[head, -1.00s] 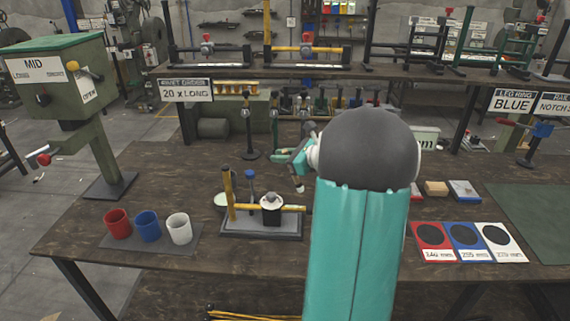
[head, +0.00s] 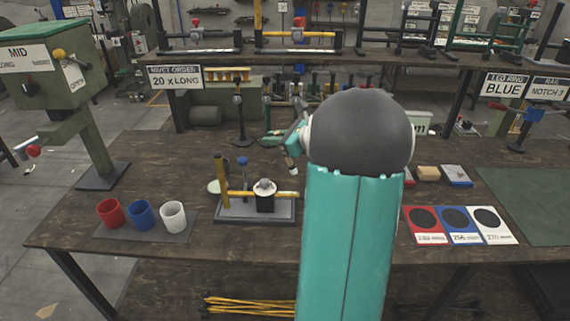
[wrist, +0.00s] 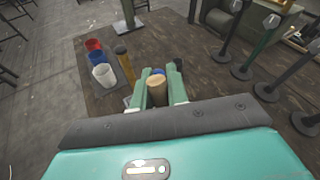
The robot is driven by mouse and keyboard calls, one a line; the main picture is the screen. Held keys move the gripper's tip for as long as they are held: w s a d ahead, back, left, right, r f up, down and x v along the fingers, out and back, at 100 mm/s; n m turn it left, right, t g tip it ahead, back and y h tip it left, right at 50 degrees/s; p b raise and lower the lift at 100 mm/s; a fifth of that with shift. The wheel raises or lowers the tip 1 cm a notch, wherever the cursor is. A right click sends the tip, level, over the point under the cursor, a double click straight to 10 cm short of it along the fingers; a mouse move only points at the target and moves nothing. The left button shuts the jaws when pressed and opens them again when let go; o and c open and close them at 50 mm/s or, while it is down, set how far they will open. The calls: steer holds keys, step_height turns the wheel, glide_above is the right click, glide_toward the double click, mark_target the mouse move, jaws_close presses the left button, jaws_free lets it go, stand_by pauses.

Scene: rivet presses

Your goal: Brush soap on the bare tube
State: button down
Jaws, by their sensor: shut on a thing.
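My gripper (wrist: 161,90) is shut on a tan, round-ended thing (wrist: 157,90), which looks like a brush handle. In the head view my gripper (head: 291,140) hangs above and behind the bench fixture, and a small pale tip (head: 290,164) points down below it, apart from the fixture. The fixture's grey base (head: 232,215) carries a yellow upright post (head: 220,178), a horizontal yellow tube (head: 240,194) and a black block with a white top (head: 265,190). I cannot tell which part is bare tube.
Red (head: 110,213), blue (head: 141,214) and white (head: 173,215) cups stand on a mat at the left. The green MID machine (head: 58,75) is beyond them. Several stands (head: 239,120) rise at the back. Coloured cards (head: 457,225) lie at the right.

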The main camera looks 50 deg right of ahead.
steer(key=shift+f, duration=0.45)
